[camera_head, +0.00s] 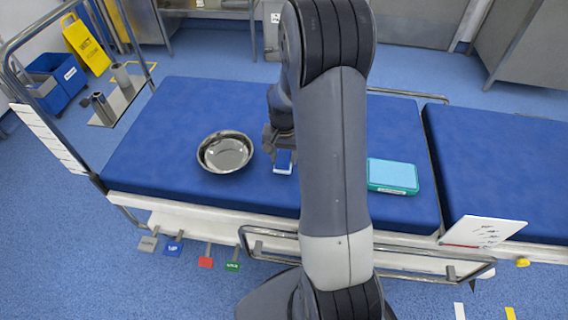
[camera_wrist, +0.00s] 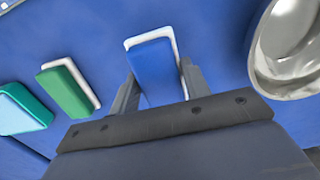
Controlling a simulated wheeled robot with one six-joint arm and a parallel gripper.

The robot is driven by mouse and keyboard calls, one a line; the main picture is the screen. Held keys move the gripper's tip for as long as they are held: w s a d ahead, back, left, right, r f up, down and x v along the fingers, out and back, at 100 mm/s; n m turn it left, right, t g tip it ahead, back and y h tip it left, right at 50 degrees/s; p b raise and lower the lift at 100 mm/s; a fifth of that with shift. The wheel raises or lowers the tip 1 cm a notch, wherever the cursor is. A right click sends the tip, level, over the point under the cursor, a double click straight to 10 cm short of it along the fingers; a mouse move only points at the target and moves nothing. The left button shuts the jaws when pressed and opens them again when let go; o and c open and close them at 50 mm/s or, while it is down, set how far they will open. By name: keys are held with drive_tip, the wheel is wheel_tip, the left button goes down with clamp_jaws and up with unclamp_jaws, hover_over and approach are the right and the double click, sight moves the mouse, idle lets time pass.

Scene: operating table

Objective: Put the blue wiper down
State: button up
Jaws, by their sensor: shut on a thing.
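The blue wiper (camera_wrist: 158,72) is a blue block with a white layer along its edge. It sits between the two fingers of my gripper (camera_wrist: 160,85) in the wrist view, and the fingers are shut on it. In the head view the blue wiper (camera_head: 283,162) shows just below my gripper (camera_head: 279,146), over the blue operating table (camera_head: 170,110), right of the steel bowl. I cannot tell whether its underside touches the table.
A steel bowl (camera_head: 225,152) stands left of my gripper. A teal box (camera_head: 393,175) lies to the right, behind my arm's right side. A green wiper (camera_wrist: 68,90) lies between the box and the blue wiper in the wrist view. The table's left part is bare.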

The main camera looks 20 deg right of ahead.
sight(284, 162)
drive_tip(key=shift+f, duration=1.65)
drive_tip(key=shift+b, duration=0.3)
drive_tip(key=shift+f, duration=0.2)
drive_tip(key=o, duration=1)
drive_tip(key=shift+s+f, duration=0.1)
wheel_tip(284, 162, up, 13)
drive_tip(key=shift+f+p, duration=0.15)
drive_tip(key=shift+p, duration=1)
drive_tip(key=shift+f, duration=0.1)
